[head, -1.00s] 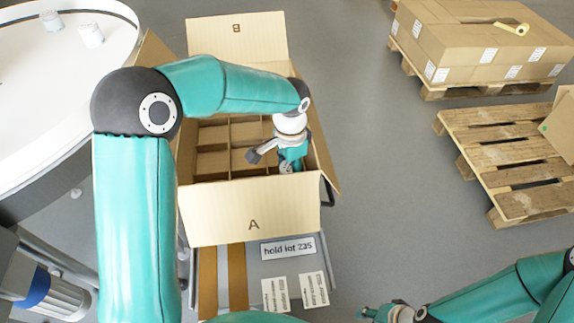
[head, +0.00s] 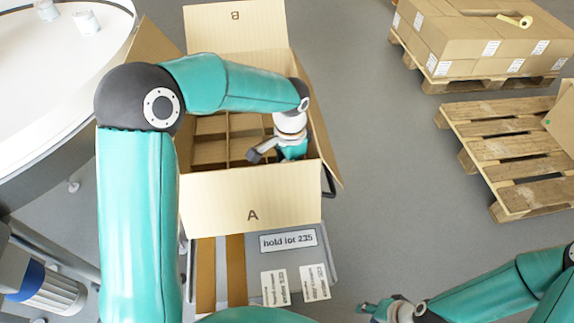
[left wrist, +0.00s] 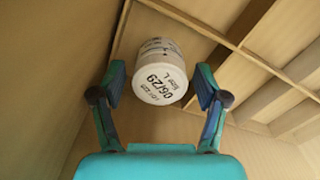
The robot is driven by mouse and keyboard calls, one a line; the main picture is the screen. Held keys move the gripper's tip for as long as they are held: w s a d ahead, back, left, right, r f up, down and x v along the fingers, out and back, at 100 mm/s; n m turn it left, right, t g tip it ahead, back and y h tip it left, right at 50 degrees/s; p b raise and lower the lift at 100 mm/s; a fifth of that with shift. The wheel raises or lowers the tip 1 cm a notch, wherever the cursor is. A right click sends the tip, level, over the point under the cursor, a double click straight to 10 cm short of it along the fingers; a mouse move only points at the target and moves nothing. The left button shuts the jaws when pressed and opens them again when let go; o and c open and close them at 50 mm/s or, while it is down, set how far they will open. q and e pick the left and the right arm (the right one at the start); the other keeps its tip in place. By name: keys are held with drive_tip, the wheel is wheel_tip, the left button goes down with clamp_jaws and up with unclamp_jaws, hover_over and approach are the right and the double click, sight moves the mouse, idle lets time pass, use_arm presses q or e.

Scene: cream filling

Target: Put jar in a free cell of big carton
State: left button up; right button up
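The big carton (head: 252,200) stands open with a grid of dividers inside; the cells seen in the head view look empty. My left arm reaches over into it, and my left gripper (head: 278,158) is low at the right front, partly hidden by the front flap. In the left wrist view a white jar (left wrist: 160,70) with printed end "06/29" sits in a corner cell between the fingers of my left gripper (left wrist: 160,88). Gaps show on both sides, so the fingers are open around it. My right gripper (head: 378,309) is at the bottom edge, its fingers too small to judge.
A round white table (head: 50,90) at the left holds two white jars (head: 86,22). A grey surface with a "hold lot 235" label (head: 287,240) lies in front of the carton. Pallets (head: 510,150) and stacked cartons (head: 470,40) stand at the right. The grey floor between is clear.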

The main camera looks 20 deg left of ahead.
idle(0.3)
use_arm(q)
drive_tip(key=shift+r, duration=0.25)
wheel_tip(320, 180, up, 12)
drive_tip(key=shift+f, duration=0.25)
